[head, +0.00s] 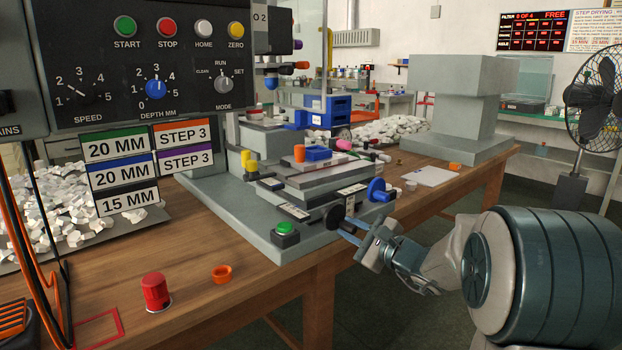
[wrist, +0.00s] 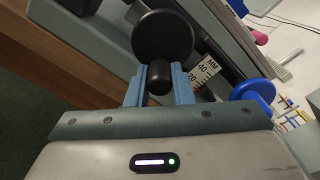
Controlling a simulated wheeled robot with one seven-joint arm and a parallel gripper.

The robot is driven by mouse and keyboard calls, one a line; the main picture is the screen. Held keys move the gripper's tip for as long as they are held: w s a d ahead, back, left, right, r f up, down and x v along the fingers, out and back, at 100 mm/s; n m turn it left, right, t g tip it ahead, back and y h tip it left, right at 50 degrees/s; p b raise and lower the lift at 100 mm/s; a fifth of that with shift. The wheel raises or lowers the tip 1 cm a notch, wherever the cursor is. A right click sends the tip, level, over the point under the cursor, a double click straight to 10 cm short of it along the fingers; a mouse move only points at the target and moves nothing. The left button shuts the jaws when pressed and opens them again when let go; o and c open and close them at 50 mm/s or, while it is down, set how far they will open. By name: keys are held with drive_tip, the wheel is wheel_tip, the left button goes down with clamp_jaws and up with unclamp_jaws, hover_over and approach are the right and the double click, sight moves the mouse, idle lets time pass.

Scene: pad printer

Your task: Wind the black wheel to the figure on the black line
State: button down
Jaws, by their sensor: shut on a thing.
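The black wheel (head: 335,216) is on the front of the pad printer's slide. My gripper (head: 350,232) reaches it from the right. In the wrist view the black wheel (wrist: 163,36) has a black crank knob (wrist: 159,78), which sits between my gripper's two blue fingers (wrist: 159,86); they are shut on it. A white scale (wrist: 204,72) marked MM, with 40 and 20 legible, lies right of the wheel; its pointer cannot be made out. The black-striped sign (head: 127,200) reads 15 MM.
A blue wheel (head: 378,190) is close to the right of the black one; it also shows in the wrist view (wrist: 254,96).

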sight(338, 209)
drive_tip(key=shift+w+d+r, duration=0.1)
drive_tip(key=shift+w+r, duration=0.05)
drive_tip(key=shift+r, duration=0.4)
drive_tip(key=shift+r, duration=0.55)
drive_tip(key=shift+s+a+r+p, duration=0.25)
drive_tip(key=shift+a+r+p, duration=0.05)
drive_tip(key=shift+a+r, duration=0.2)
drive_tip(key=shift+s+a+r, duration=0.35)
drive_tip(key=shift+a+r, duration=0.1)
drive_tip(key=shift+r, duration=0.2)
drive_tip(key=shift+w+d+f, duration=0.1)
drive_tip(key=shift+d, duration=0.15)
drive_tip(key=c, duration=1.3)
unclamp_jaws()
drive_tip(key=shift+d, duration=0.2)
